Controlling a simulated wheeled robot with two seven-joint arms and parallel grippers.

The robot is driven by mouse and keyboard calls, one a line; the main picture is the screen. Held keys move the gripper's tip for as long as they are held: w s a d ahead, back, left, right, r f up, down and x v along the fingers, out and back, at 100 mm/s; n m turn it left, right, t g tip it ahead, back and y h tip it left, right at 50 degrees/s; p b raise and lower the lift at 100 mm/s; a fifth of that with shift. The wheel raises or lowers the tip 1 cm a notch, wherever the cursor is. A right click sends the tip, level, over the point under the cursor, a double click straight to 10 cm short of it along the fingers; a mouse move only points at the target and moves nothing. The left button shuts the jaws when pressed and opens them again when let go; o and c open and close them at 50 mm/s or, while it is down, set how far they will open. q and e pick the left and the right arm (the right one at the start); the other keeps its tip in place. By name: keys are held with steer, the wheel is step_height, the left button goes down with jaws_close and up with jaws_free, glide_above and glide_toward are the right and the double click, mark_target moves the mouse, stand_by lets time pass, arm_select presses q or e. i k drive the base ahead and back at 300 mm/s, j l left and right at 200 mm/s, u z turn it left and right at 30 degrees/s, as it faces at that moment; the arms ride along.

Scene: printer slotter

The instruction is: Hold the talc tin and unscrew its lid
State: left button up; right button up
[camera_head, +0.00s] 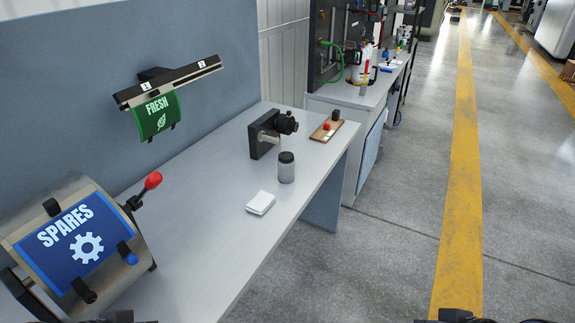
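The talc tin (286,174) is most likely the small grey cylinder standing upright on the light grey bench (222,215). A black lid (286,157) sits on its top. No gripper is near the tin or touching it. Only slivers of dark parts of mine show along the bottom edge, at the left and at the right. No gripper fingers can be made out there.
A white block (261,202) lies in front of the tin. Behind stand a black fixture (266,135) and a brown board (326,131) with knobs. A SPARES machine (78,245) with a red-knobbed lever (153,181) is at left. A FRESH sign (157,115) hangs above. Mid-bench is clear.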

mark_target(286, 172)
steer(key=u, duration=0.35)
steer(key=i+l+u, duration=0.3)
steer(key=l+u, duration=0.3)
steer(key=i+l+u, duration=0.3)
steer(key=i+l, duration=0.1)
steer(key=l, duration=0.4)
steer(key=i+l+u, duration=0.1)
steer(key=l, duration=0.4)
steer(key=i+l, duration=0.1)
steer(key=l, duration=0.4)
steer(key=i+l+u, duration=0.1)
steer(key=l, duration=0.4)
